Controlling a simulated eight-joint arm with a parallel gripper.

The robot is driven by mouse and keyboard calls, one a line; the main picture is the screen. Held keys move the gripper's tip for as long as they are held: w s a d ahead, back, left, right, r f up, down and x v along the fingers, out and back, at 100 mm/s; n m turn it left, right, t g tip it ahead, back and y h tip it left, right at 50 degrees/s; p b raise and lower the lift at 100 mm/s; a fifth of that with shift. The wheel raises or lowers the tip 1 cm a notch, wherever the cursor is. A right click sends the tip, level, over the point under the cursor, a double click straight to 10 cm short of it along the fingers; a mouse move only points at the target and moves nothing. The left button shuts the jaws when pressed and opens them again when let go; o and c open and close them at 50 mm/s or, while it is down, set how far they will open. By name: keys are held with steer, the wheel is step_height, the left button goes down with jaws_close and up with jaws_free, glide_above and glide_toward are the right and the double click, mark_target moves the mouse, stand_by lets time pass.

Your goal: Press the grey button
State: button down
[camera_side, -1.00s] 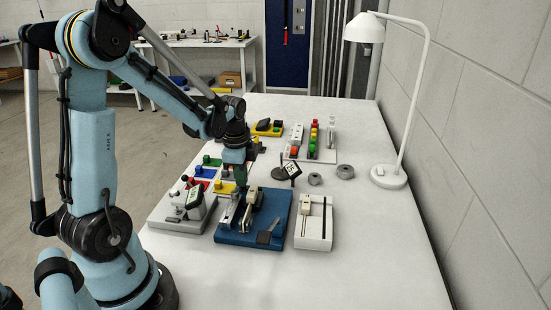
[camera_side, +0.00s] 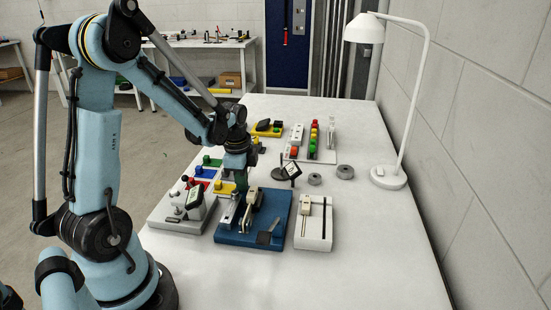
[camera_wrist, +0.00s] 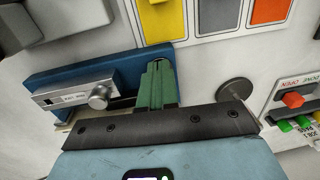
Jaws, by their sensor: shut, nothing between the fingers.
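A grey square pad (camera_wrist: 211,14) lies between a yellow pad (camera_wrist: 166,18) and an orange-red pad (camera_wrist: 270,10) on a light board at the top of the wrist view. I take it to be the grey button. My gripper (camera_wrist: 157,82) has green fingers that are together and empty. They show below the pads in the wrist view, over the edge of a blue base (camera_wrist: 128,58). In the side view my gripper (camera_side: 238,182) points down behind the blue base (camera_side: 274,206); the grey pad cannot be made out there.
A metal block with a knob (camera_wrist: 98,97) sits on the blue base. A dark round disc (camera_wrist: 235,93) and a white box with a red button (camera_wrist: 292,99) lie to the right. A white lamp (camera_side: 389,177) stands at the right. The front of the table is clear.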

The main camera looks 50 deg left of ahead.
steer(key=shift+f, duration=0.2)
step_height(320, 180, up, 14)
steer(key=s, duration=0.1)
steer(key=shift+d+r, duration=0.2)
steer(key=shift+d, duration=0.2)
stand_by(0.6)
steer(key=s+d+f+n+t, duration=0.2)
steer(key=d+n+t, duration=0.4)
steer(key=d, duration=1)
steer(key=s+n, duration=0.1)
steer(key=n, duration=0.2)
steer(key=shift+d+h, duration=0.15)
steer(key=shift+h, duration=0.15)
